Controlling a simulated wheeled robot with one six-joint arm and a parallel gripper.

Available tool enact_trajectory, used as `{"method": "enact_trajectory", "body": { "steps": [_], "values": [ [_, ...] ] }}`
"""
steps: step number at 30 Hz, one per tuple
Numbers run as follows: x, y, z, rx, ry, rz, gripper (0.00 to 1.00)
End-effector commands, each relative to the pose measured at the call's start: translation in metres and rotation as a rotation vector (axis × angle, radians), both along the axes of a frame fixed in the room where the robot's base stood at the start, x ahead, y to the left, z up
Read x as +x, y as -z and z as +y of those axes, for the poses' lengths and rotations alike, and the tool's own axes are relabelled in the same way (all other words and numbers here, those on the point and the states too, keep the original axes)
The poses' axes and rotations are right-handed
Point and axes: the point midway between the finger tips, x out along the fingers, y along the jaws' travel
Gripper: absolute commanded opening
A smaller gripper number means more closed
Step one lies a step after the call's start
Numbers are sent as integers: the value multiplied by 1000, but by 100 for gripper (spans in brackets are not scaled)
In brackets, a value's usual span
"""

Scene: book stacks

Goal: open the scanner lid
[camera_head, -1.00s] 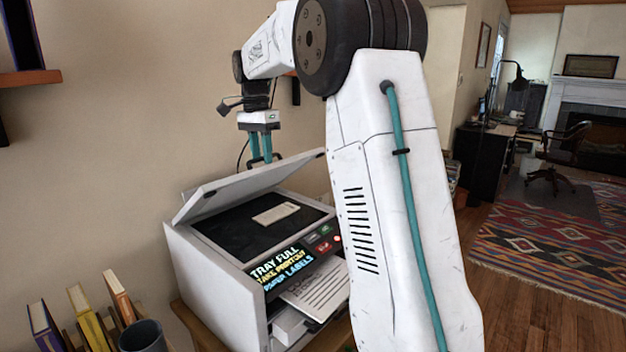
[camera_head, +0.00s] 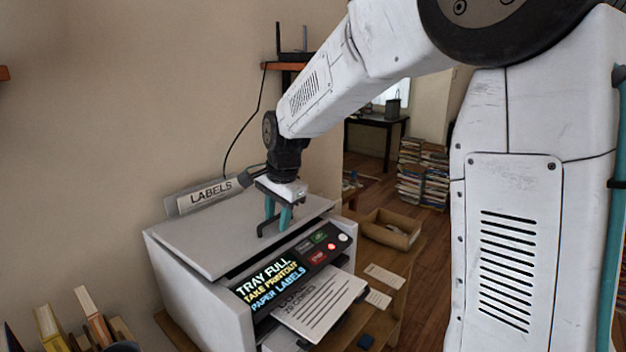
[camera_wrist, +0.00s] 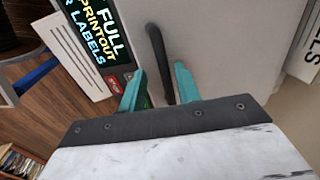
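The scanner is a white box (camera_head: 195,290). Its white lid (camera_head: 200,245) lies down or nearly down on top, with a dark strip along its front edge. A black bar handle (camera_head: 270,230) stands on the lid near the front; it also shows in the wrist view (camera_wrist: 160,60). My gripper (camera_head: 277,222) is above the lid at the handle, fingers pointing down. In the wrist view my teal fingers (camera_wrist: 160,80) are apart, with the handle bar between them. They look open around it; I cannot tell whether either finger touches it.
The front panel (camera_head: 275,275) reads "TRAY FULL, TAKE PRINTOUT, PAPER LABELS" and has a lit red button. Printed sheets (camera_head: 320,305) stick out below it. A "LABELS" sign (camera_head: 210,193) stands behind the lid. An open cardboard box (camera_head: 390,232) is at the right; books stand at lower left (camera_head: 50,330).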

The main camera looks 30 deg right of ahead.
Motion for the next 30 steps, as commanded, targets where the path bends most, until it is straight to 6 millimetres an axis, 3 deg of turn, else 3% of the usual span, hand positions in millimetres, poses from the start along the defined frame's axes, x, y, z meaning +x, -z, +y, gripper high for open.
{"method": "enact_trajectory", "body": {
  "steps": [17, 20, 30],
  "values": [
    [-12, -80, -8, -1, 4, 0, 33],
    [-4, -91, -4, -20, 1, 47, 33],
    [2, -39, -2, -23, 4, 57, 33]
  ]
}}
